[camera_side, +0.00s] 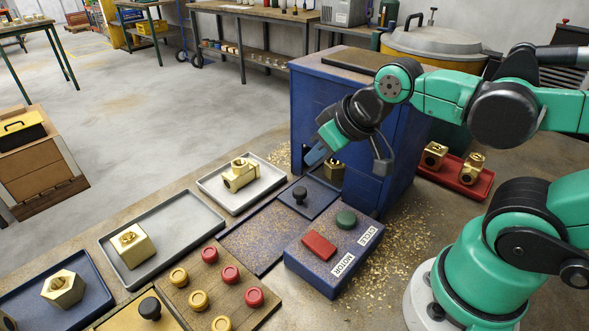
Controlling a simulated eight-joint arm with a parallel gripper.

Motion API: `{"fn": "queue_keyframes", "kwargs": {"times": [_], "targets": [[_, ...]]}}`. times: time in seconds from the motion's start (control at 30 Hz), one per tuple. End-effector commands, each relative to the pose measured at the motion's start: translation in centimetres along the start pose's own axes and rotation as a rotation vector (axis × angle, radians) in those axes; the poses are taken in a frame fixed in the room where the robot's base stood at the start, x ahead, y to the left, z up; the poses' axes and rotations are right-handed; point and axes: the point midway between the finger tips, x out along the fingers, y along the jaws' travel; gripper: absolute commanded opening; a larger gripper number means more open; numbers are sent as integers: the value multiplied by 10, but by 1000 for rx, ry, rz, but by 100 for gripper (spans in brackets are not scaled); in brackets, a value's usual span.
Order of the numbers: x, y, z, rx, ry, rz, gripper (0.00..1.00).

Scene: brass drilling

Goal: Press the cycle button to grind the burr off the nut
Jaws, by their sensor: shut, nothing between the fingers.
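The blue control box (330,262) stands in front of the blue machine cabinet (350,90). On its top are a round dark green button (346,219) by the CYCLE label and a red rectangular button (318,245) by the MOTOR label. A brass nut (335,171) shows in the opening, partly hidden by the gripper and cabinet. Its burr cannot be made out.
A black-knobbed plate (300,194) lies before the opening. A grey tray (212,192) holds a brass fitting; another grey tray (180,226) and a blue tray (92,268) hold brass nuts. A red tray (480,184) holds brass parts. Red and yellow knobs sit on a board (225,295).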

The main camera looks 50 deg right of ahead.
Motion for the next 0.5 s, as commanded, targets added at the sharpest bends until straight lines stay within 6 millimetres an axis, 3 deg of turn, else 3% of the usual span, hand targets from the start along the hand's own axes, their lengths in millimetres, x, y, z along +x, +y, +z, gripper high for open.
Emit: {"fn": "queue_keyframes", "kwargs": {"times": [0.17, 0.5], "targets": [[-5, 0, 0, -173, -73, -4, 0], [-42, 0, 5, -1016, -408, -192, 0]]}}
